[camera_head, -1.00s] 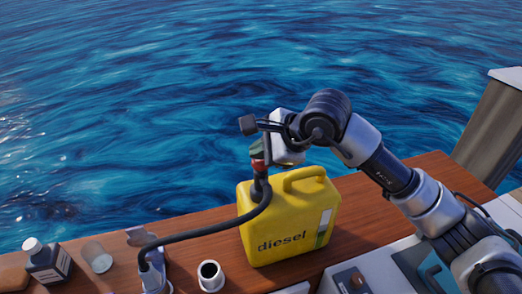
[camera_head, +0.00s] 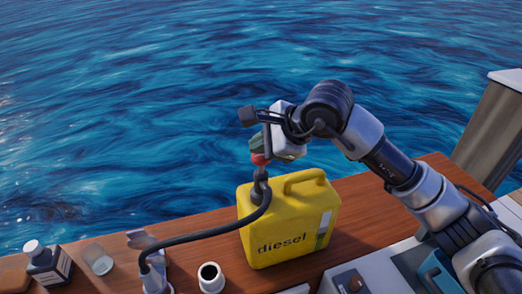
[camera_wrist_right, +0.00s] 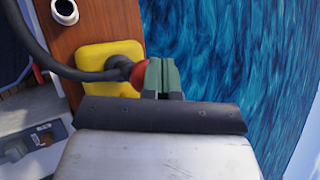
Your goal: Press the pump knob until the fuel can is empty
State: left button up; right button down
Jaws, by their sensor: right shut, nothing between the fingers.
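The yellow diesel can (camera_head: 285,222) stands upright on the wooden ledge. It also shows in the right wrist view (camera_wrist_right: 97,58). A black pump with a red knob (camera_head: 258,159) rises from its top at the left. The red knob also shows in the right wrist view (camera_wrist_right: 138,76). My right gripper (camera_head: 257,146), with green fingertips, is shut and empty directly above the knob. The fingertips (camera_wrist_right: 163,76) overlap the knob in view, and I cannot tell whether they touch it. My left gripper is not in view.
A white cup (camera_head: 210,277), a clear glass (camera_head: 98,259) and a dark bottle (camera_head: 47,263) stand along the ledge. The ledge right of the can is clear; water lies behind.

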aim_at(261, 157)
jog(key=shift+r, duration=0.8)
jog(key=shift+r+p, duration=1.2)
jog(key=shift+r, duration=1.35)
jog(key=shift+f, duration=0.1)
